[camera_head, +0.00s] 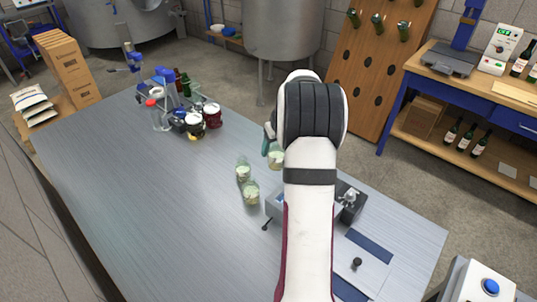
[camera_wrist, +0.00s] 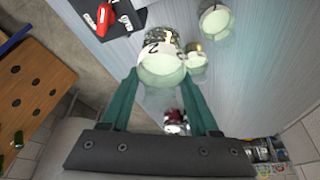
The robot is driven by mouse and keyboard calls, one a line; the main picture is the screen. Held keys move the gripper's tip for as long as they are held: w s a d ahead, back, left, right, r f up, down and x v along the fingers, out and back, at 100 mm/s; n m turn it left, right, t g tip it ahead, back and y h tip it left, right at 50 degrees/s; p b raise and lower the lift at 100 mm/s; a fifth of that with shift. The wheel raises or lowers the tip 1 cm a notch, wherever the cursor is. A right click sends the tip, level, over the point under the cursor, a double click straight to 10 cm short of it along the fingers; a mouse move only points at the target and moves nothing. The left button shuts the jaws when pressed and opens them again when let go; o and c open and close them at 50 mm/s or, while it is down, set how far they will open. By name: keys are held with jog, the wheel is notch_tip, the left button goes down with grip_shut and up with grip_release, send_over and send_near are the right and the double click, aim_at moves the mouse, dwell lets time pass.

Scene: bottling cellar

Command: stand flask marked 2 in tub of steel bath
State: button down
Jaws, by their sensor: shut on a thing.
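My gripper (camera_wrist: 161,76) is shut on a clear glass flask (camera_wrist: 162,66) with a pale top and a black 2 on its side. In the head view this flask (camera_head: 275,157) shows just left of my arm, beside a teal finger; its lower part and the table contact cannot be judged. The steel bath (camera_head: 273,208) is mostly hidden behind my arm. Its left corner shows, with a bit of blue inside. Two similar flasks stand left of it, one behind (camera_head: 243,170) and one in front (camera_head: 251,193).
A flat steel plate with a black knob (camera_head: 366,260) lies between dark blue strips at the right front. A dark box with a tap-like fitting (camera_head: 350,201) stands right of my arm. Jars (camera_head: 195,122) and bottles crowd the far left. The table's left and middle are clear.

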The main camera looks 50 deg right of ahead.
jog(key=s+a+f+n+y, duration=0.1)
jog(key=s+a+n, duration=0.3)
jog(key=s, duration=0.7)
jog(key=shift+f+t+y, duration=0.2)
jog(key=shift+t+y, duration=0.1)
jog(key=shift+t, duration=0.1)
jog(key=shift+f, duration=0.2)
jog(key=shift+f, duration=1.5)
jog(key=shift+f, duration=1.65)
jog(key=shift+f, duration=0.25)
